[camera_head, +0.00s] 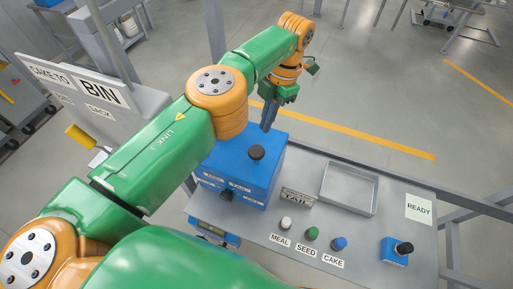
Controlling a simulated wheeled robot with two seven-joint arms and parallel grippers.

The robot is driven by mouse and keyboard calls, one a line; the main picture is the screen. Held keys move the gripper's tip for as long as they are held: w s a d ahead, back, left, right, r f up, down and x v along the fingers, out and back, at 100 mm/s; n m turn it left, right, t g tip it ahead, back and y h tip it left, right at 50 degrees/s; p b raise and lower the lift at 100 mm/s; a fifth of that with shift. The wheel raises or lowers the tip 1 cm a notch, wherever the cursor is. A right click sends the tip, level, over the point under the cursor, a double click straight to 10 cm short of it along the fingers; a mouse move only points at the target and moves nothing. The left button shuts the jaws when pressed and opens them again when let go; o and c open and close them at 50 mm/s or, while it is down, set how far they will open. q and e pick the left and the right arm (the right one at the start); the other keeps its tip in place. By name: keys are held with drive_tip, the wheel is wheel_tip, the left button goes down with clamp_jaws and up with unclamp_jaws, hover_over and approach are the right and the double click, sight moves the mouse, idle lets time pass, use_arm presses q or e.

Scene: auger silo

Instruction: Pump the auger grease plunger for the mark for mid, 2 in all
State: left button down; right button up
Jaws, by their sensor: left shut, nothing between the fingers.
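A blue box (262,172) stands at the back left of the grey bench, with a round black knob (256,152) on its top. Its front carries small labels and a dark dial (226,195); the lettering is too small to read surely. A smaller blue block (390,257) with a black knob (404,248) sits at the bench's right front. I cannot tell for sure which knob is the grease plunger. My left gripper (268,127) is shut and empty, fingers pointing down, just behind the black knob on the box and apart from it. My right gripper is not in view.
White, green and blue buttons (311,233) labelled MEAL, SEED and CAKE line the bench front. An empty metal tray (348,188), a TALLY-like plate (297,197) and a READY card (418,208) are behind. A BIN sign (100,90) and grey cabinet stand at left.

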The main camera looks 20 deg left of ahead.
sight(258, 149)
use_arm(q)
drive_tip(key=b+x, duration=0.2)
drive_tip(key=x, duration=0.4)
drive_tip(key=shift+w+a, duration=0.1)
drive_tip(key=shift+w, duration=0.05)
drive_tip(key=shift+f, duration=0.55)
drive_tip(key=shift+f, duration=0.15)
